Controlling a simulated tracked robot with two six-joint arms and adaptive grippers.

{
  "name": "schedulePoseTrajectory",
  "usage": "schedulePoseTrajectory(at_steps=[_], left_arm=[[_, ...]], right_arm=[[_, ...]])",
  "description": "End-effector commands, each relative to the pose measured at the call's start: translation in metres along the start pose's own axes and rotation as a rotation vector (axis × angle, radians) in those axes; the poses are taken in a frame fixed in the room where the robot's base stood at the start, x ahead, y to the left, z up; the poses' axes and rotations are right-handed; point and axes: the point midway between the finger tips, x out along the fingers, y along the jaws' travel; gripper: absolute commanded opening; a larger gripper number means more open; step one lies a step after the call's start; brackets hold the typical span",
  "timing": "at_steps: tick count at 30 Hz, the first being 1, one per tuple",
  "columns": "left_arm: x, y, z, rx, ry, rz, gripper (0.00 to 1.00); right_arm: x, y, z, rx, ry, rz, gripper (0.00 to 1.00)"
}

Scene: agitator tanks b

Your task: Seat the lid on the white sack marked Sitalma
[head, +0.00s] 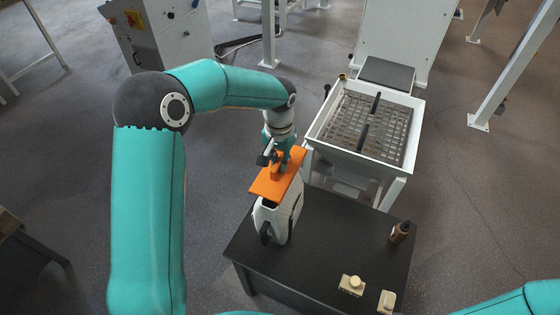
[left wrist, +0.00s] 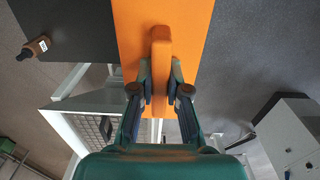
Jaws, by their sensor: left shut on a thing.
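An orange lid (head: 268,187), a flat rectangular plate with a raised grip bar, is over the white sack (head: 270,220) on the dark table. The sack is white with dark parts and stands upright; I cannot read any mark on it. My left gripper (head: 279,160) is shut on the lid's grip bar. The left wrist view shows the fingers (left wrist: 160,82) on both sides of the bar (left wrist: 160,60), with the lid plate (left wrist: 200,25) behind it. The plate hides the sack's top, and I cannot tell whether they touch. My right gripper is out of view.
The dark table (head: 325,245) holds a brown bottle (head: 400,232) at the right and two small beige containers (head: 351,285) (head: 388,300) at the front. A white machine with a grated tray (head: 365,125) stands just behind the table. The table's middle right is clear.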

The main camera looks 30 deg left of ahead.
Motion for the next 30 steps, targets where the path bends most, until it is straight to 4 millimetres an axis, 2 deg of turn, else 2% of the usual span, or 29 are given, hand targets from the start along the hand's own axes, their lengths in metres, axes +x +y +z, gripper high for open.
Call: schedulePoseTrajectory(at_steps=[18, 30], left_arm=[[0.051, 0.000, 0.000, 0.001, 0.000, -0.001, 0.00], [0.057, 0.000, 0.000, 0.000, 0.001, 0.000, 0.00]], right_arm=[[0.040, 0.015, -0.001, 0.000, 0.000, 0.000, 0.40], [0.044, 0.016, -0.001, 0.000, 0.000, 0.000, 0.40]])
